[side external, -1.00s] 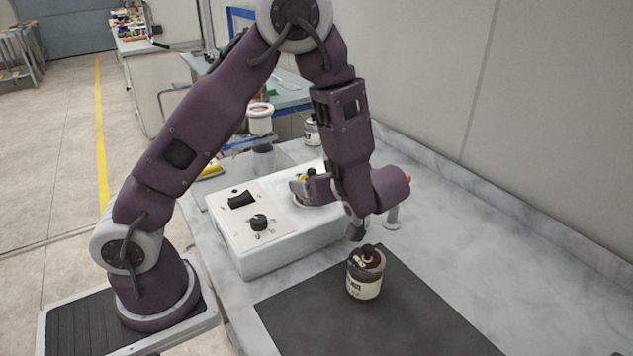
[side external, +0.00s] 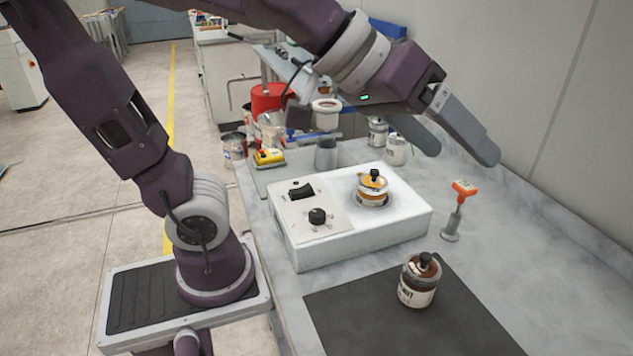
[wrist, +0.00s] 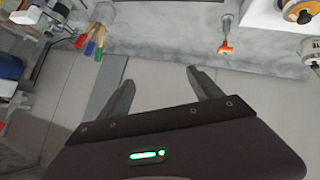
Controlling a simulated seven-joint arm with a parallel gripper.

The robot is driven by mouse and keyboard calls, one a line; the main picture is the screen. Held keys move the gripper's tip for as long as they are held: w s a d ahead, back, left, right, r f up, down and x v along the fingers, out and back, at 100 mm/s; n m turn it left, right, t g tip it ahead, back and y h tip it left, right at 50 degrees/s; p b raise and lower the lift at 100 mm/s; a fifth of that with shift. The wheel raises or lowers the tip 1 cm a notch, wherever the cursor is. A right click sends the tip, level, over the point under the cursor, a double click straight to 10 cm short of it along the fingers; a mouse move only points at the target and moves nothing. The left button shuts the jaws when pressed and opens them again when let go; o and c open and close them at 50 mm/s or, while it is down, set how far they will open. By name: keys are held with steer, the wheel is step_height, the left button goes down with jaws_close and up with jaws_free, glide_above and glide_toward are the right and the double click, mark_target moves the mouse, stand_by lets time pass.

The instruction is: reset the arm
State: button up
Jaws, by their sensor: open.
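My gripper (side external: 462,146) is open and empty, raised above the bench at the upper right in the side external view. Its two grey fingers point to the lower right and stand apart. No object is in contact with the fingers.
A white machine (side external: 372,235) with a switch and knob holds a small jar (side external: 372,188). A labelled jar (side external: 418,282) stands on the dark mat (side external: 370,325). An orange-handled tool (side external: 464,190) stands upright at right.

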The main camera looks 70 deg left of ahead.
steer(key=s+a+f+m+g+y, duration=0.1)
steer(key=s+a+f+g, duration=0.1)
steer(key=s+a+f, duration=0.2)
steer(key=s+a+f+g+y, duration=0.1)
steer(key=s+a+f, duration=0.3)
steer(key=s, duration=0.5)
steer(key=shift+s+a+m+g+y, duration=0.25)
steer(key=shift+s+m+g+y, duration=0.15)
steer(key=shift+y, duration=0.4)
